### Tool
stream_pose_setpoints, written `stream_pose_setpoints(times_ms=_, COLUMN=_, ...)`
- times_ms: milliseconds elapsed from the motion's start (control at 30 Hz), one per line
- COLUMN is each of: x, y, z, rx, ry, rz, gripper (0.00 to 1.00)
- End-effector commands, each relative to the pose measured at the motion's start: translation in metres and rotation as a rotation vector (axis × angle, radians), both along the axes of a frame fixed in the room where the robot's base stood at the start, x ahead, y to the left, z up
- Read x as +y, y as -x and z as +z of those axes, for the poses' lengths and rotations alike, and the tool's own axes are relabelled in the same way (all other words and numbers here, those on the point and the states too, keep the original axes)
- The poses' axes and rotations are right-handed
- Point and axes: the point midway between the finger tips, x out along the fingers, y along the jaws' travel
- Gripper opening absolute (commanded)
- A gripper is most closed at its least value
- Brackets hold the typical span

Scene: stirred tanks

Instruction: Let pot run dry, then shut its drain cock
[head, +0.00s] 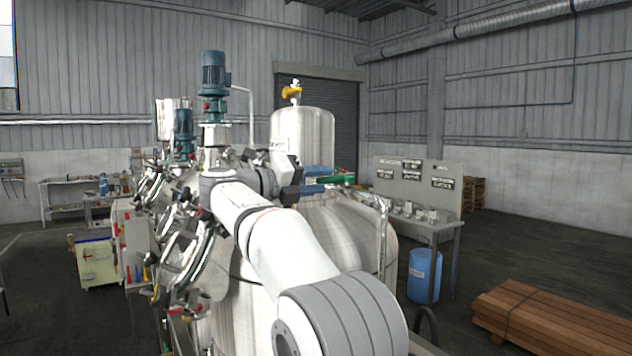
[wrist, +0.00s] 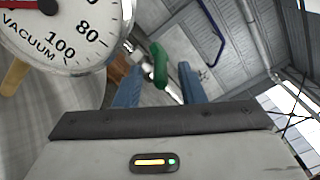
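A large steel vessel (head: 347,225), perhaps the pot, stands behind my arm, which hides part of it. A green valve handle (head: 343,179) shows above the vessel, just right of my gripper (head: 317,179). In the wrist view the green handle (wrist: 158,65) lies between the tips of my blue fingers (wrist: 159,82), with a gap on each side. My gripper is open and not closed on it. Whether this handle belongs to the drain cock, I cannot tell. No liquid or outflow is visible.
A vacuum gauge (wrist: 62,32) is close by at upper left of the wrist view. Blue motor (head: 212,75), pipes and clamps crowd the left. A bench (head: 440,226), blue drum (head: 424,275) and stacked planks (head: 550,315) stand right. Open floor lies between drum and planks.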

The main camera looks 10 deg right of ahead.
Motion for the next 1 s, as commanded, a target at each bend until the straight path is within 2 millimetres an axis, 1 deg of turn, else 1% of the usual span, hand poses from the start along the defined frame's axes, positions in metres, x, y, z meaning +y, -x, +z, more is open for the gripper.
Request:
stream_pose_setpoints(times_ms=133, x=0.002, y=0.000, z=-0.001, rx=0.001, ry=0.000, rz=0.001, gripper=0.36)
stream_pose_setpoints(times_ms=233, x=0.010, y=0.003, z=-0.002, rx=0.000, ry=0.000, rz=0.004, gripper=0.36)
stream_pose_setpoints(times_ms=500, x=0.053, y=0.018, z=-0.004, rx=-0.001, ry=-0.001, rz=0.004, gripper=0.36)
stream_pose_setpoints(times_ms=633, x=0.067, y=0.023, z=-0.002, rx=0.000, ry=0.000, rz=0.002, gripper=0.36)
stream_pose_setpoints(times_ms=767, x=0.073, y=0.026, z=-0.001, rx=-0.001, ry=0.000, rz=0.000, gripper=0.36)
stream_pose_setpoints(times_ms=1000, x=0.075, y=0.026, z=0.000, rx=0.000, ry=0.001, rz=0.001, gripper=0.36)
